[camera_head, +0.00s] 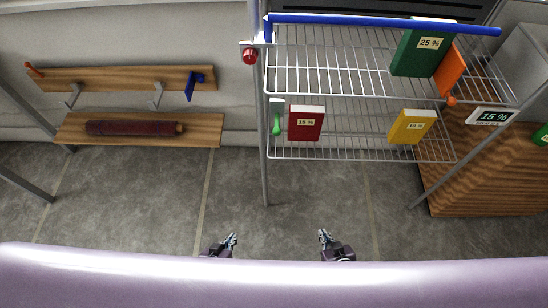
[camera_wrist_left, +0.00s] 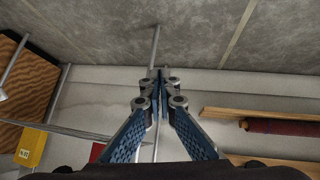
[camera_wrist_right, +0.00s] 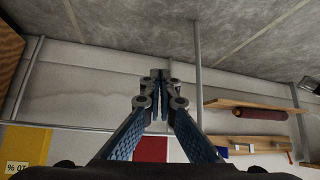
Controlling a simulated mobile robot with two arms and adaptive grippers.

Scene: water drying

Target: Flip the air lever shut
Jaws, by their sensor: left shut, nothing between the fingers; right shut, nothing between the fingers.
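No part is labelled as the air lever, and I cannot tell which one it is. Lever-like parts in the head view are a blue one (camera_head: 192,85) on the upper wall board, a red-orange one (camera_head: 34,70) at that board's left end, and a green one (camera_head: 276,120) at the rack's left side. A red knob (camera_head: 250,56) sits on the rack's left post. My left gripper (camera_head: 232,240) and right gripper (camera_head: 323,236) are low in front, apart from all of these. Both are shut and empty, with fingertips together in the left wrist view (camera_wrist_left: 158,75) and right wrist view (camera_wrist_right: 158,76).
A wire rack (camera_head: 330,82) holds green (camera_head: 412,60), red (camera_head: 306,128) and yellow (camera_head: 408,132) boxes with percent labels. A dark red roll (camera_head: 130,128) lies on the lower wall board (camera_head: 205,130). A wooden block (camera_head: 480,180) stands right. Floor (camera_head: 130,210) is clear.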

